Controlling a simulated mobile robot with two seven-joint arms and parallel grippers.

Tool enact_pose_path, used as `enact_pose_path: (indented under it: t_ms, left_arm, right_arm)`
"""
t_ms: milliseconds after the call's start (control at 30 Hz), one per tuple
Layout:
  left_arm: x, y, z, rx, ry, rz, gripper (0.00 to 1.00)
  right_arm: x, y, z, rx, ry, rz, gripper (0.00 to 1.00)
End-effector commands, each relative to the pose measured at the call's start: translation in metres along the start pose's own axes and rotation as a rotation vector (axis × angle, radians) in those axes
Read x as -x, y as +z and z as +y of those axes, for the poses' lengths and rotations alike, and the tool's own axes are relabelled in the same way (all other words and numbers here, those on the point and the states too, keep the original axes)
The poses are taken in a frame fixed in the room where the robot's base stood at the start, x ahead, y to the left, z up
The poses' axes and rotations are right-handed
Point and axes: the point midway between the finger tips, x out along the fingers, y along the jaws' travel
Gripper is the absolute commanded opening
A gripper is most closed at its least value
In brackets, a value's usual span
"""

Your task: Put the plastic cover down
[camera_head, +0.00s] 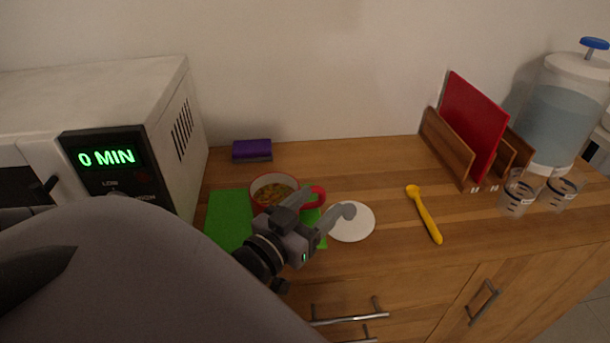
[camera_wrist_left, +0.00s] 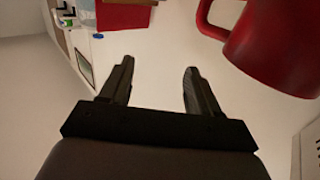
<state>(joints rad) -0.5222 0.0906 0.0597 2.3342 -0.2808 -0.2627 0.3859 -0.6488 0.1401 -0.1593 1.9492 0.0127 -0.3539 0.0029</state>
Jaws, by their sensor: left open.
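The white round plastic cover (camera_head: 352,222) lies flat on the wooden counter, just right of the green mat. My left gripper (camera_head: 327,203) is open, its fingers between the red mug and the cover in the head view. In the left wrist view the open jaws (camera_wrist_left: 158,75) have nothing between them. The red mug (camera_head: 272,184) holds a soup-like food and stands on the green mat (camera_head: 229,217); it also shows in the left wrist view (camera_wrist_left: 275,45). My right gripper is not in view.
A microwave (camera_head: 165,110) stands at the left, and a purple sponge (camera_head: 252,149) lies by the wall. A yellow spoon (camera_head: 424,214) lies right of the cover. A board rack (camera_head: 447,146), clear cups (camera_head: 516,195) and a water dispenser (camera_head: 563,110) stand farther right.

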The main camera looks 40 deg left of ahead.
Motion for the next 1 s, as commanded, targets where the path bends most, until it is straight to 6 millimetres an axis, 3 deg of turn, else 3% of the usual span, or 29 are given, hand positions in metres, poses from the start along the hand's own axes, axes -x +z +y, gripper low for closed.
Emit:
enact_pose_path:
  t_ms: [300,1000]
  left_arm:
    - [0.026,0.001,0.0,0.0,0.0,-0.001,0.62]
    - [0.028,0.0,0.0,0.0,0.0,0.0,0.62]
  right_arm:
    - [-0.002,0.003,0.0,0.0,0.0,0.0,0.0]
    - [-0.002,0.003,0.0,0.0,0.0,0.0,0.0]
